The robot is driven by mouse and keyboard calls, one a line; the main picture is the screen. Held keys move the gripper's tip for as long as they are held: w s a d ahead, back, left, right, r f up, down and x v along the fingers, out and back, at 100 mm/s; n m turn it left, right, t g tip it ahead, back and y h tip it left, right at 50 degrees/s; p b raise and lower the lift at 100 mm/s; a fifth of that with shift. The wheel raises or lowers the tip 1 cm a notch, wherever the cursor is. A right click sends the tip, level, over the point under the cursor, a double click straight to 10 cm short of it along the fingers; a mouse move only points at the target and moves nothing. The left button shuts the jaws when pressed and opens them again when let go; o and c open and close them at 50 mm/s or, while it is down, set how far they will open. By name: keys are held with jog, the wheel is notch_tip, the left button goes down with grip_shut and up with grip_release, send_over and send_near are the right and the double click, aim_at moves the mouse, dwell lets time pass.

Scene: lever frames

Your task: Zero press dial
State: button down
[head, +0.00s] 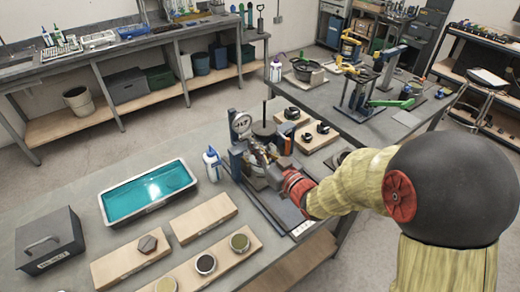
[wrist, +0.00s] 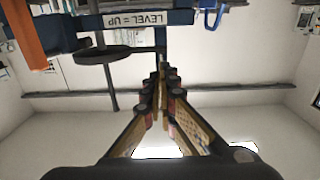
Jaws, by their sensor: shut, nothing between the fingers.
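The press (head: 236,160) has a dark blue frame and stands on the near bench. Its round dial (head: 241,122), with a pale face, sits at the top left of the frame; its reading is too small to make out. My gripper (head: 258,158) is just below and right of the dial, close to the press; contact cannot be told. In the wrist view my gripper (wrist: 160,80) has its fingers together and holds nothing. That view is upside down, with an inverted "LEVEL = UP" label (wrist: 150,18) on a blue bar beyond the fingertips. The dial face is not recognisable there.
A dark round plate (wrist: 103,55) on a rod and an orange bar (wrist: 24,35) show near the fingers. A white-blue bottle (head: 212,164) stands left of the press. A teal-filled tray (head: 118,219) and wooden boards (head: 203,218) lie on the bench.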

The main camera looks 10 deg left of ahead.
jog(key=b+x, duration=0.1)
jog(key=x, duration=0.2)
jog(key=shift+w+a+r, duration=0.2)
jog(key=shift+w, duration=0.05)
jog(key=shift+r, duration=0.3)
dwell(0.4)
jog(key=shift+s+a+r+b, duration=0.15)
jog(key=shift+a+b, duration=0.1)
jog(key=shift+b, duration=1.3)
jog(key=shift+a+b, duration=0.2)
jog(key=shift+b, duration=0.1)
jog(key=shift+f, duration=0.35)
jog(key=f+b+v, duration=0.1)
jog(key=v, duration=0.5)
jog(key=shift+d+f, duration=0.1)
dwell(0.3)
